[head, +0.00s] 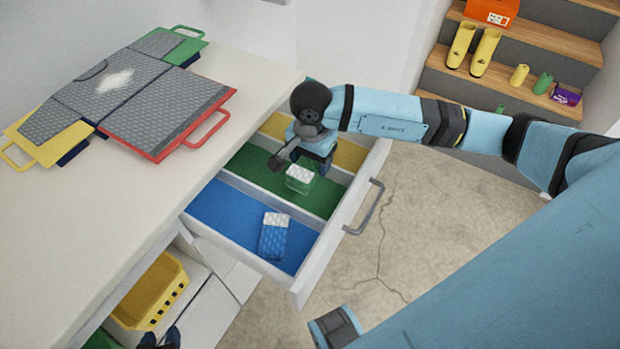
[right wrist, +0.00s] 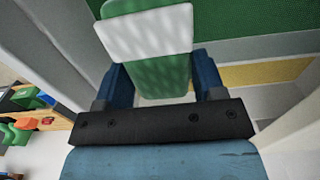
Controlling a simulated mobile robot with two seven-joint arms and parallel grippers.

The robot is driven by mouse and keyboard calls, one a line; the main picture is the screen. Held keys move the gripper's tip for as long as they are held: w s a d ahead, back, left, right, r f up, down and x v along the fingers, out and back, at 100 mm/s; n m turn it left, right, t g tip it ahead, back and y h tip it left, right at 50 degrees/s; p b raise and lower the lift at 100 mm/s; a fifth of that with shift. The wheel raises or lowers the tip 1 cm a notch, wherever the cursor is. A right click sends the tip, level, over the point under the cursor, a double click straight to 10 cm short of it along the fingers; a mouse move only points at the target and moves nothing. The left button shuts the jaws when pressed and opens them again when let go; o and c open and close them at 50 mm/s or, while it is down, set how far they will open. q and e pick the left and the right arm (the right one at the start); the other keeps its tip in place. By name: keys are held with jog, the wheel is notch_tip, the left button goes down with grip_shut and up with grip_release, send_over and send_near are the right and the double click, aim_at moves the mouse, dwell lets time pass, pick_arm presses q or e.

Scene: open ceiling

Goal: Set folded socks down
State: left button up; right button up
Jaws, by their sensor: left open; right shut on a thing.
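Green and white folded socks (head: 299,179) are held in my right gripper (head: 313,160), inside the open drawer's green compartment (head: 325,200). In the right wrist view the socks (right wrist: 146,38) sit between the two blue fingers (right wrist: 160,82). I cannot tell whether the socks touch the compartment floor. Blue and white folded socks (head: 273,236) lie in the blue compartment (head: 228,212). The drawer's yellow compartment (head: 349,155) is partly covered by my right arm. My left gripper (head: 160,339) shows only its dark fingertips at the bottom edge, near a yellow basket, open.
The drawer's front (head: 337,232) with its handle (head: 365,207) stands out over cracked floor. A grey folding board with coloured handles (head: 115,85) lies on the white counter (head: 65,225). The yellow basket (head: 150,290) sits below. Stairs with yellow boots (head: 485,52) are at the back right.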

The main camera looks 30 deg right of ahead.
jog(key=shift+f, duration=3.8)
jog(key=shift+f, duration=0.1)
jog(key=o, duration=0.9)
jog(key=shift+b, duration=0.3)
notch_tip(320, 180, up, 12)
jog(key=shift+r+p, duration=0.15)
jog(key=shift+p, duration=0.15)
